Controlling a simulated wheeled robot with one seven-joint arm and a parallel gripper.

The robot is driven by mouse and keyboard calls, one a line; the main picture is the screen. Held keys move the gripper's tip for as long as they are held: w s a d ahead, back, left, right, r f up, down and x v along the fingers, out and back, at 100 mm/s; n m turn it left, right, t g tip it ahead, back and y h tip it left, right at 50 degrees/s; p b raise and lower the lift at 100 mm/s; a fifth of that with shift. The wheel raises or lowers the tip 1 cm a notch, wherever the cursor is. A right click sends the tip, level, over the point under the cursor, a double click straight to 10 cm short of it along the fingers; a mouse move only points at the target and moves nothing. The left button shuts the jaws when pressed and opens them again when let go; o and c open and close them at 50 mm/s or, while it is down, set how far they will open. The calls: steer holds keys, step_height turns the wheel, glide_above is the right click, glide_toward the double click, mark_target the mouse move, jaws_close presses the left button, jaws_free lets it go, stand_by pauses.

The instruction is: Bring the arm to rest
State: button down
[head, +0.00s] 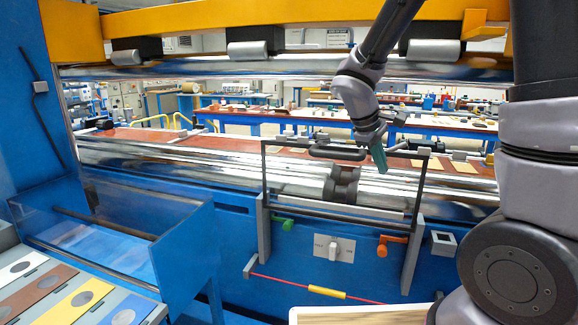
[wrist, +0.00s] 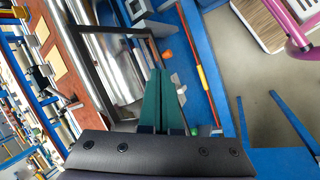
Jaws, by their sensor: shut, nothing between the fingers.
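My gripper (head: 379,156) hangs in the air in front of the bushing winder's shiny rollers, at the upper right of the dark guard frame, in the head view. In the wrist view its two green fingers (wrist: 162,98) lie together, shut and empty. My arm reaches in from the right and bends down from the top. The dark guard frame (head: 265,180) stands upright around a dark grey roller piece (head: 341,186) on the machine. The gripper appears close to the frame's top bar; I cannot tell whether they touch.
The blue machine front carries a switch plate (head: 334,248), a green knob (head: 284,224) and an orange knob (head: 392,240). A red rod with a yellow sleeve (head: 327,292) runs below. A clear-sided blue bin (head: 115,225) and a sample tray (head: 60,300) are at left. Yellow beam (head: 270,14) crosses overhead.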

steer(key=s+d+r+m+t+y, duration=0.1)
steer(key=s+r+m+t+y, duration=0.3)
steer(key=s+r+m+y, duration=0.3)
steer(key=s+r+m, duration=0.5)
steer(key=s+r, duration=0.2)
steer(key=r, duration=0.2)
steer(key=shift+s+d+r+t, duration=0.15)
steer(key=shift+s+r+t, duration=0.15)
steer(key=shift+t, duration=0.1)
